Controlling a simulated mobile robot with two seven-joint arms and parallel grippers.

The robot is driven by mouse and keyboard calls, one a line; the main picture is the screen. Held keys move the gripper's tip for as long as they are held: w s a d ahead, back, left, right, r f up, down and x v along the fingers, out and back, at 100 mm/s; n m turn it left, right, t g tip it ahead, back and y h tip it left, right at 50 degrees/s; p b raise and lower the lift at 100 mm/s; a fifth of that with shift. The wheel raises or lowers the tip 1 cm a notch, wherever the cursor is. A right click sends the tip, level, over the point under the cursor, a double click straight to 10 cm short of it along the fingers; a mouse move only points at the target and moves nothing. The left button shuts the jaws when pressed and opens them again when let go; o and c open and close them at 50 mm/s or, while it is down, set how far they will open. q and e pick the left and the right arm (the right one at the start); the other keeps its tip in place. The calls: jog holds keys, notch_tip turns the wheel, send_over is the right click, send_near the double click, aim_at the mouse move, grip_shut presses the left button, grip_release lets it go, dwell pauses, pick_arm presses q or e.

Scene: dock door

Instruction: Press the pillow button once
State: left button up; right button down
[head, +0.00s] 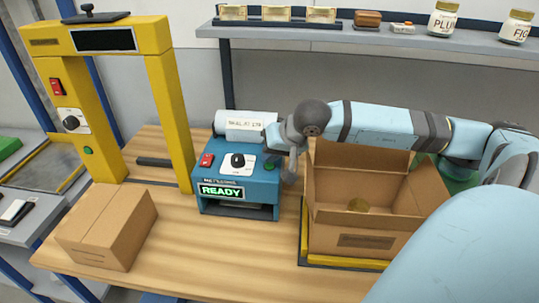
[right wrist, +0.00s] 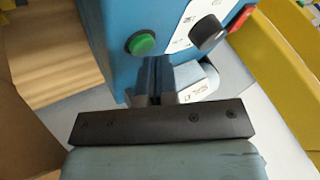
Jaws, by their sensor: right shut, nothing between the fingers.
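A blue machine (head: 237,180) with a lit READY display (head: 221,190) stands on the wooden table, with a white roll at its back. Its top has a red switch (head: 206,160), a dark knob (head: 238,160) and a green button (head: 271,164) near the right edge. My right gripper (head: 290,170) is shut and empty beside the machine's right side. In the right wrist view its fingertips (right wrist: 155,68) point at the machine, and the green button (right wrist: 141,43) shows just beyond them, slightly left. I cannot tell whether they touch. My left gripper is out of view.
An open cardboard box (head: 425,195) on a yellow-edged base stands right of the machine, below my right arm. A closed box (head: 105,226) lies front left. A yellow arch (head: 177,120) with its own controls stands left. A shelf (head: 285,32) with jars runs behind.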

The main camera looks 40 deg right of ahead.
jog(key=shift+f+b, duration=0.35)
jog(key=shift+b, duration=0.1)
dwell(0.3)
jog(key=shift+r, duration=0.8)
jog(key=shift+r+p, duration=0.85)
jog(key=shift+r, duration=1.7)
